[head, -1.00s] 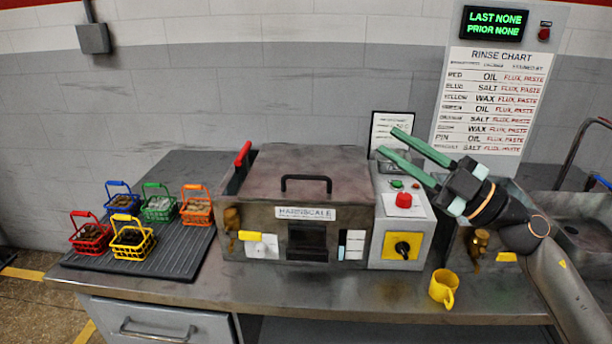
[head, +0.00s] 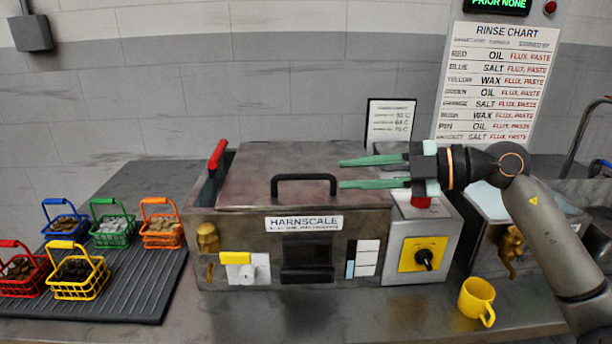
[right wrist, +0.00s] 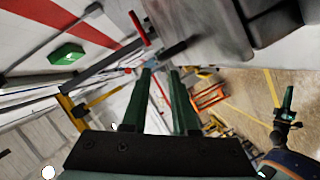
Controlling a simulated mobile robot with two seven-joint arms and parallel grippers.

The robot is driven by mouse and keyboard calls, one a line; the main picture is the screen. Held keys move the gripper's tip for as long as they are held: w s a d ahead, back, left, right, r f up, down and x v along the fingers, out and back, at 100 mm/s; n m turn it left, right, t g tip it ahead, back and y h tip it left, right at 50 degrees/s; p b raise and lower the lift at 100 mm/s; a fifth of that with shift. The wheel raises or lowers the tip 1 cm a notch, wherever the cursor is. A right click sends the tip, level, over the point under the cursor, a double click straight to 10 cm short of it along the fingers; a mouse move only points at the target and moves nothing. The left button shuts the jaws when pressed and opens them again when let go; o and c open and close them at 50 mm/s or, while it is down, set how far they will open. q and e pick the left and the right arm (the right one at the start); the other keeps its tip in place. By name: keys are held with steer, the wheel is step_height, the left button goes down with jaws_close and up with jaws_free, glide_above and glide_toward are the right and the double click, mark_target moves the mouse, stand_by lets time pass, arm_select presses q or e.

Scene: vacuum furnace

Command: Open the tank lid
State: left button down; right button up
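The tank (head: 225,222) is a metal box labelled HARNSCALE on the bench in the head view. Its flat lid (head: 255,162) lies on top, with a black bar handle (head: 304,178) near the front edge. A narrow opening shows at the lid's left, with a red grip (head: 217,154) at the back left corner. My right gripper (head: 340,173) has its two green fingers apart and pointing left, just right of the black handle, with nothing between them. The fingers also show apart in the right wrist view (right wrist: 160,78).
Several coloured wire baskets (head: 112,232) stand on a ribbed black mat (head: 150,285) at left. A control box (head: 440,225) with a red button and black knob adjoins the tank's right side. A yellow mug (head: 477,300) stands at the front right.

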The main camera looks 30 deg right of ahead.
mark_target(315, 175)
steer(key=p+x, duration=0.1)
steer(key=x, duration=0.5)
steer(key=shift+w+a, duration=0.2)
steer(key=shift+w, duration=0.05)
steer(key=shift+p+x, duration=0.3)
steer(key=shift+x, duration=0.7)
steer(key=shift+f, duration=0.15)
jaws_close()
stand_by(0.4)
